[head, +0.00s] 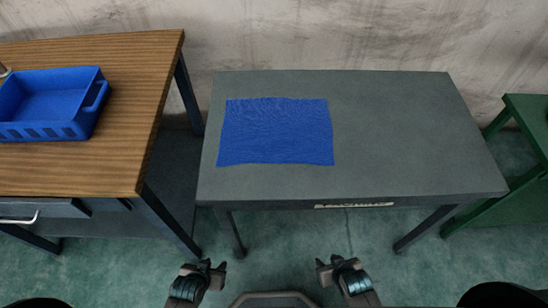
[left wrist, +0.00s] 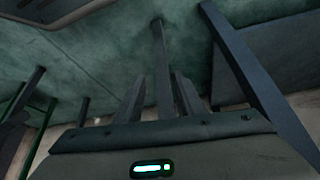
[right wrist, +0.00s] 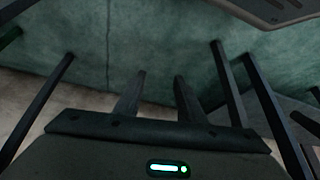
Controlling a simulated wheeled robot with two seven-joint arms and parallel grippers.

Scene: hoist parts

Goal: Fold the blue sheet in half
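The blue sheet (head: 275,132) lies spread out on the left half of the grey table (head: 410,130), a single roughly rectangular patch with fine wrinkles and slightly wavy edges. My left gripper (head: 212,266) is in front of the table, below its front edge in the picture, and apart from the sheet. My right gripper (head: 337,264) is also in front of the table, further right. In the left wrist view the fingers (left wrist: 158,95) stand apart with nothing held. In the right wrist view the fingers (right wrist: 157,95) are also apart and empty. Neither wrist view shows the sheet.
A wooden-topped workbench (head: 110,160) with a blue crate (head: 95,115) stands close to the left of the grey table. A green table (head: 530,115) is at the right edge. A wall (head: 360,35) runs behind. The right half of the grey tabletop is bare.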

